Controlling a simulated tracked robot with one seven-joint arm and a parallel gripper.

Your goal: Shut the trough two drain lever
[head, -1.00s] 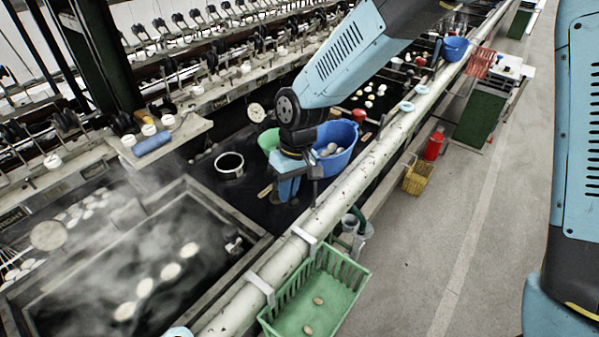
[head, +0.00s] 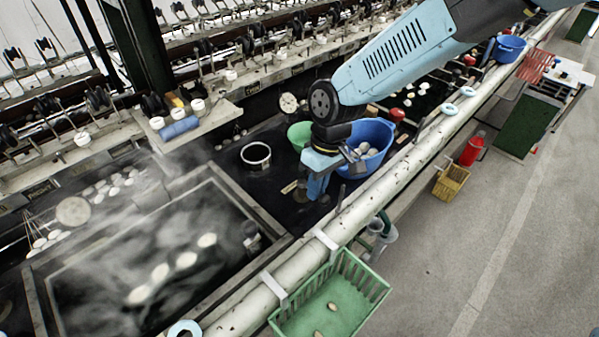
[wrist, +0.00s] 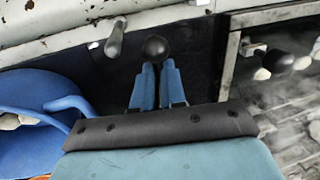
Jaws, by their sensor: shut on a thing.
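In the wrist view a round black knob (wrist: 155,47) sits at the tips of my gripper (wrist: 157,70). The two blue fingers are close together and shut on this knob. Any stem below it is hidden. In the head view my gripper (head: 314,190) is low over the dark trough (head: 265,205), left of the blue basin (head: 375,135). The knob cannot be made out there. I cannot tell by any label which trough this is.
A steaming trough (head: 235,205) with pale cocoons lies at left. The blue basin and a white pan (head: 256,155) are close to my gripper. A long white pipe (head: 400,172) runs along the front, with a green crate (head: 378,290) beside it.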

